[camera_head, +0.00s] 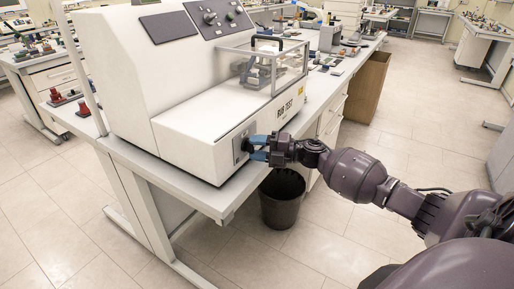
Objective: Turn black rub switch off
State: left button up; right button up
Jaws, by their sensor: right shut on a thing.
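The white rub test machine (192,140) stands on a bench, with a "RUB TEST" label on its front. A grey switch plate (238,153) sits on the front face near its lower left corner. The black rub switch (246,145) is on that plate, mostly hidden by my gripper. My right gripper (254,148) is at the plate with its blue-grey fingers around the switch, shut on it. The switch's turned position cannot be made out. My left gripper is not in view.
The bench (190,193) has a front edge just below the machine. A dark bin (281,203) stands on the floor under my right arm. A clear box (276,66) with a black handle is on the machine. Open tiled floor lies in front.

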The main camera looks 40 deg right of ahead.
dwell(0.6)
jog(key=o, duration=0.9)
jog(key=v, duration=1)
jog(key=shift+s+d+r, duration=0.1)
jog(key=shift+s+d, duration=0.15)
jog(key=shift+s, duration=0.05)
jog(key=shift+w+d, duration=0.1)
